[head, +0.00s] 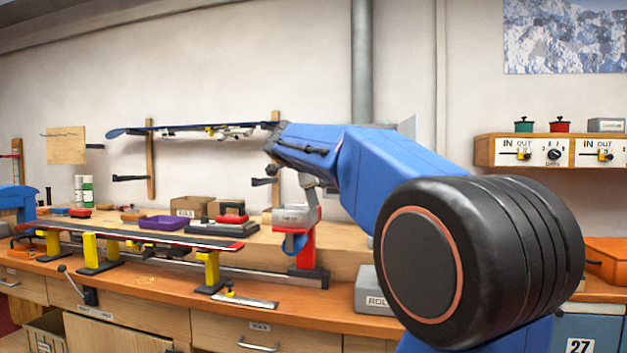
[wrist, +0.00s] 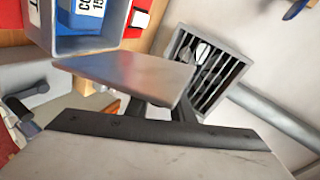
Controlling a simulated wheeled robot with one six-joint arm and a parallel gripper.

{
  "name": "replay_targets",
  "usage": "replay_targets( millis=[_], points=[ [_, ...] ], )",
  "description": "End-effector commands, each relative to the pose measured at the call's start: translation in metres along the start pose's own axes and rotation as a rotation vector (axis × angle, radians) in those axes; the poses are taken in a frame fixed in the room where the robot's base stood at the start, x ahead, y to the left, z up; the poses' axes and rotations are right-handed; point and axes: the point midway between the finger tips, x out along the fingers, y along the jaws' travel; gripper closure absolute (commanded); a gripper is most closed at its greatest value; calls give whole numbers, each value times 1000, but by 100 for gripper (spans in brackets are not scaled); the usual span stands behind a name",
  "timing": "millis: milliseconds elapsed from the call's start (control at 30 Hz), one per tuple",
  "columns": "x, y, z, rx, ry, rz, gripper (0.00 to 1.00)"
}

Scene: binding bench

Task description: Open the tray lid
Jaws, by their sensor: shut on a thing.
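My gripper (wrist: 160,108) shows in the wrist view as two short dark fingers above a dark crossbar. A flat grey metal plate, seemingly the tray lid (wrist: 122,75), lies across the fingertips. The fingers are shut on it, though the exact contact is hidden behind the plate. In the head view my gripper (head: 308,181) is small, under the end of my blue arm and just above a red stand with a grey box (head: 292,216). Which tray the lid belongs to, and how far it stands open, I cannot tell.
In the wrist view a slatted grey tray (wrist: 235,72) is at upper right and a grey bin with a blue labelled box (wrist: 84,16) at upper left.

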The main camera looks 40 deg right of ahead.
Motion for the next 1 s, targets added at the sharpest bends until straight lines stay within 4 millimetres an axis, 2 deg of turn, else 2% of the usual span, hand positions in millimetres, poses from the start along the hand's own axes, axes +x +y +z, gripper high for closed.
replay_targets(
  millis=[200,500,1000],
  points=[
    [3,7,-16,170,-67,0,100],
    [7,16,-27,332,-135,0,100],
    [8,20,-31,405,-167,0,100]
  ],
)
